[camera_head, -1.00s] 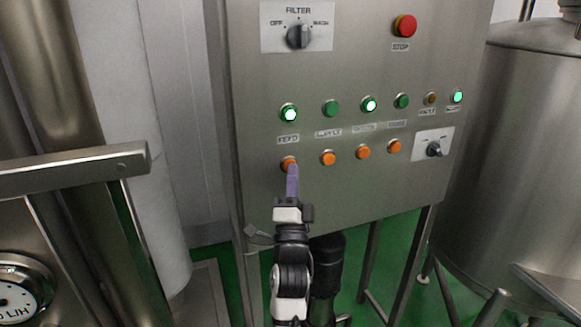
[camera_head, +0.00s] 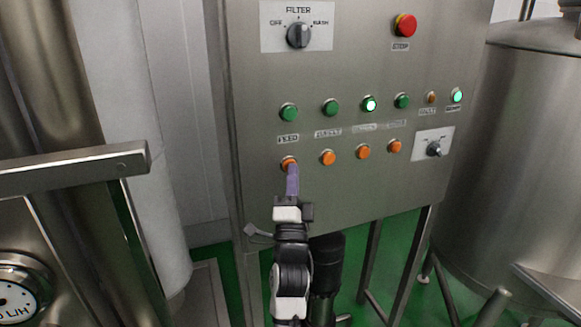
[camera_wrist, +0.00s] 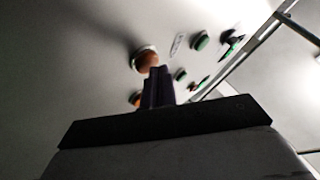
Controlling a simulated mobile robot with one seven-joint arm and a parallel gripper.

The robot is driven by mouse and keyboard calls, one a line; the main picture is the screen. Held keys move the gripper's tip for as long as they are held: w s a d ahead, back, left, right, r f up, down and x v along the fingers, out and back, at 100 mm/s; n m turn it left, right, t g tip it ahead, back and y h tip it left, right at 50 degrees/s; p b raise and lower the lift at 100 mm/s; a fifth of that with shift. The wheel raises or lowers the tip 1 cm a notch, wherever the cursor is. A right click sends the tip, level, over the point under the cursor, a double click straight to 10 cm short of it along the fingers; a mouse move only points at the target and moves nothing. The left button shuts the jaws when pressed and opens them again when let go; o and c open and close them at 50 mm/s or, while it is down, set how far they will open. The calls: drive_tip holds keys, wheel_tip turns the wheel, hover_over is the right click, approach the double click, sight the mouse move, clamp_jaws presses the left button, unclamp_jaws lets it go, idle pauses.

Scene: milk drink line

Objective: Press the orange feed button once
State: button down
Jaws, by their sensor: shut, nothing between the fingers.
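The orange feed button (camera_head: 288,162) is the leftmost in the lower row of the steel control panel (camera_head: 350,200), under the FEED label. My gripper (camera_head: 291,168) is shut and empty, its purple fingertips at the lower part of this button. In the wrist view the fingertips (camera_wrist: 158,74) overlap the lower edge of an orange button (camera_wrist: 146,58); I cannot tell exactly how firmly they touch. The green feed lamp (camera_head: 288,112) above the button is dark.
Several other orange buttons sit to the right, the nearest being a second orange button (camera_head: 328,158). A red stop button (camera_head: 404,26) and a filter knob (camera_head: 299,35) are higher up. A steel tank (camera_head: 510,150) stands at the right, and a steel handle bar (camera_head: 75,170) at the left.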

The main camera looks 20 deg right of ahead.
drive_tip(key=shift+s, duration=0.65)
drive_tip(key=shift+s+d+b, duration=0.1)
drive_tip(key=shift+s+b, duration=0.5)
drive_tip(key=shift+s, duration=1.9)
